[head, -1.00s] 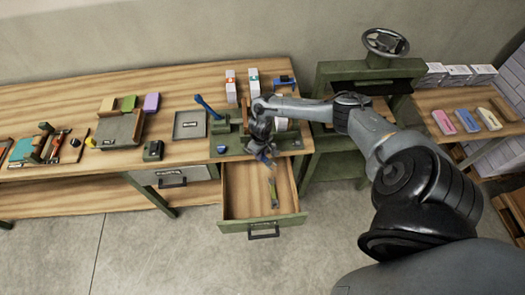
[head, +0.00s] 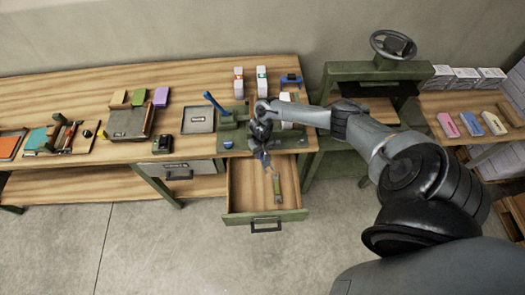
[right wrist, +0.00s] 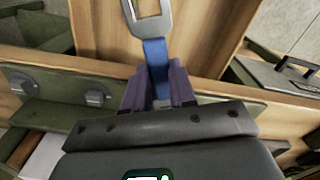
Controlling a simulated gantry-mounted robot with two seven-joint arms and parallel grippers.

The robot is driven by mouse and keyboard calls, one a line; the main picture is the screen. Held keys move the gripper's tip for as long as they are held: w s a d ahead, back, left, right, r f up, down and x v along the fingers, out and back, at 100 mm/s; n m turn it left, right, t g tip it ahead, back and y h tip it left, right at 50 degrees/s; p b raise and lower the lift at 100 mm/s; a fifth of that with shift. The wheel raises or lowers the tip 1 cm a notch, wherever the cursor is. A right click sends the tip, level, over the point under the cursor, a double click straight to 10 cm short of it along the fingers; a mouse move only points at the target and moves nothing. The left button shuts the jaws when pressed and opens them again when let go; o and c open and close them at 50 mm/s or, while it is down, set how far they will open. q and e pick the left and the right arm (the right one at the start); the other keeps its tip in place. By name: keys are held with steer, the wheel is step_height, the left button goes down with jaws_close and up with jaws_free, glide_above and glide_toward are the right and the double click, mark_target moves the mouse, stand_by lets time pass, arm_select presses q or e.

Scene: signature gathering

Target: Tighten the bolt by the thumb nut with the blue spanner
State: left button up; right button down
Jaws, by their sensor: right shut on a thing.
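My right gripper (head: 263,157) is above the back of the open drawer (head: 240,190), close to the bench's front edge. In the right wrist view its fingers (right wrist: 158,88) are closed on the blue handle of the blue spanner (right wrist: 155,50). The spanner's silver open-jawed head (right wrist: 135,12) points away from the gripper. In the head view the spanner is mostly hidden by the gripper. I cannot make out the bolt or the thumb nut clearly. My left gripper is not in view.
A green fixture with a blue lever (head: 214,102) stands on the bench beside my right arm. A small blue knob (head: 228,144) is at the bench's front edge. A grey tray (head: 198,120) lies to the left. A green stand with a handwheel (head: 393,44) is at right.

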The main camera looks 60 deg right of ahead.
steer(key=shift+w+a+r+m+p, duration=0.2)
steer(key=shift+w+a+m+p, duration=0.15)
steer(key=shift+m+p, duration=0.35)
steer(key=m+p, duration=0.1)
steer(key=p, duration=0.1)
steer(key=w+a+m+p, duration=0.1)
steer(key=m+p, duration=0.1)
steer(key=p, duration=0.1)
steer(key=shift+w+f, duration=0.1)
steer(key=shift+w, duration=0.1)
stand_by(0.4)
stand_by(0.4)
steer(key=shift+r+p, duration=1.1)
steer(key=shift+r, duration=1.15)
